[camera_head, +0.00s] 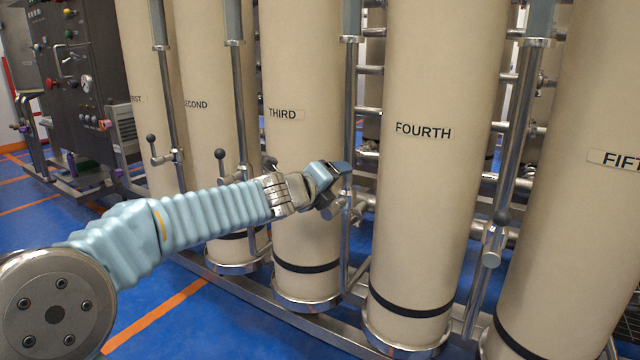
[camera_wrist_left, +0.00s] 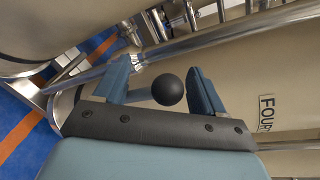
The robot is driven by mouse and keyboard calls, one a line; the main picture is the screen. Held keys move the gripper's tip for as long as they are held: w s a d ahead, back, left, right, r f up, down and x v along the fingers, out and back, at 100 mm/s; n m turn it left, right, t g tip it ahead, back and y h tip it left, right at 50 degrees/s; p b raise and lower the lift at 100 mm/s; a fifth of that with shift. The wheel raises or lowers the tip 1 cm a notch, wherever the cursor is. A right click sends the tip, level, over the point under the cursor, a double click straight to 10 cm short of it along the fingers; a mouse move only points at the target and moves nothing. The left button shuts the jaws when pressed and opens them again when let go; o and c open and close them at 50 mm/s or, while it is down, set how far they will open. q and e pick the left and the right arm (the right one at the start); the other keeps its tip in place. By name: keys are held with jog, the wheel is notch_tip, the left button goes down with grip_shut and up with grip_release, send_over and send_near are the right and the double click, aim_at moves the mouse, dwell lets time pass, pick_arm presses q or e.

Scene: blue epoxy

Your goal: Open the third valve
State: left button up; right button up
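The tan tank labelled THIRD (camera_head: 300,75) stands left of the FOURTH tank (camera_head: 430,60), with a vertical steel pipe (camera_head: 349,95) between them. My left arm reaches from the lower left across to this pipe. My left gripper (camera_head: 335,188) is in front of the pipe and hides most of the third valve in the head view. In the left wrist view, a black ball knob (camera_wrist_left: 168,90) sits between the two blue fingers of the left gripper (camera_wrist_left: 160,88). The fingers are open, with gaps visible on both sides of the knob. My right gripper is not in view.
Similar ball-knob handles stand at the first valve (camera_head: 151,138) and second valve (camera_head: 220,153), left of my gripper. The FIFTH tank (camera_head: 590,90) is at the right. A dark control cabinet (camera_head: 75,75) stands back left. Blue floor (camera_head: 215,325) is clear at the front.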

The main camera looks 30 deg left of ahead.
pick_arm(q)
jog(key=p+v, duration=0.4)
jog(key=v, duration=0.9)
jog(key=shift+s+r, duration=0.1)
jog(key=w+d+f+n+g+h+p, duration=0.1)
jog(key=d+f+n+g, duration=0.3)
jog(key=f, duration=0.6)
jog(key=d+f+n+g+h+p, duration=0.1)
jog(key=d+f+n, duration=0.35)
jog(key=f, duration=0.55)
jog(key=w+d+f+n+g+h+p, duration=0.1)
jog(key=d+f+n+g, duration=0.25)
jog(key=f+n, duration=0.45)
jog(key=s+d+f+n+g+p, duration=0.1)
jog(key=s+d+f+n+g, duration=0.2)
jog(key=s+f, duration=0.6)
jog(key=s+d+f+n+g+p, duration=0.1)
jog(key=s+d+f+n+g, duration=0.2)
jog(key=s+f+n, duration=0.4)
notch_tip(320, 180, down, 6)
jog(key=shift+s+d+f+p, duration=0.1)
jog(key=shift+s+d+p, duration=0.2)
jog(key=shift+s+d, duration=0.55)
jog(key=shift+s+a, duration=0.1)
jog(key=shift+a, duration=0.05)
